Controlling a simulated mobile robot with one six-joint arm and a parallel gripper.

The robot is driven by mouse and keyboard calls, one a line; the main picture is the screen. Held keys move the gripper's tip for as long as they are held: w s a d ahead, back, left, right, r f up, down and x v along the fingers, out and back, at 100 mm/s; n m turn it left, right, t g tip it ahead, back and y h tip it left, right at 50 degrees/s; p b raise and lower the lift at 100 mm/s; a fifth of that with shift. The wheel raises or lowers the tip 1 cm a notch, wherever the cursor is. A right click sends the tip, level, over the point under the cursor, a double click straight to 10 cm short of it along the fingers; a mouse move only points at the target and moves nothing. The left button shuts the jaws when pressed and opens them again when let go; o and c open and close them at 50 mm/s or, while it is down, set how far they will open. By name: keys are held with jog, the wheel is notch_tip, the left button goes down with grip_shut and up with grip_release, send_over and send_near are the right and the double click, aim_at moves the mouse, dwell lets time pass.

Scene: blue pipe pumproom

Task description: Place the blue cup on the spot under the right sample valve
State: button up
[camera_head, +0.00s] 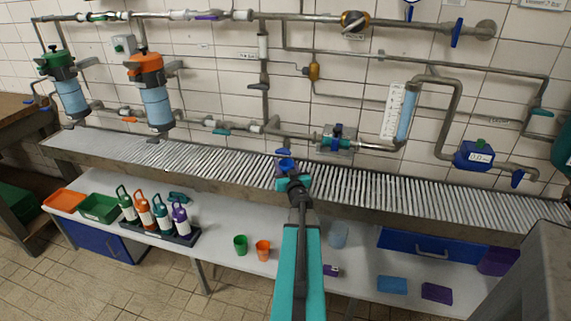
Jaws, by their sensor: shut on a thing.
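A blue cup (286,165) is held upright or nearly so in my gripper (292,183), over the slatted metal grating (375,190) along the wall. My teal jaws are shut on it, and they hide its lower part. A small blue handle (283,152) on the pipework shows just above the cup's rim. I cannot tell whether this is the right sample valve. Whether the cup touches the grating is unclear. No marked spot shows; the cup and gripper cover the grating there.
Pipes with a blue-and-teal pump (338,138) run low along the wall behind. On the lower white bench stand a green cup (240,245), an orange cup (263,250) and several handled bottles (161,212). The grating to the right is clear.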

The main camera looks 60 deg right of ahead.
jog(key=shift+f, duration=0.1)
jog(key=o, duration=1)
jog(key=shift+o, duration=0.2)
jog(key=shift+s, duration=0.1)
jog(key=shift+b+v, duration=0.4)
jog(key=shift+v, duration=4.25)
jog(key=shift+s+a+r+p, duration=0.3)
jog(key=shift+s+a+p, duration=0.05)
jog(key=shift+a+p, duration=0.1)
jog(key=shift+s+a+f, duration=0.1)
jog(key=shift+s+a, duration=0.2)
jog(key=shift+s, duration=0.05)
jog(key=shift+s+f+p, duration=0.1)
jog(key=shift+f+p, duration=0.05)
jog(key=shift+p, duration=0.15)
jog(key=shift+d, duration=0.1)
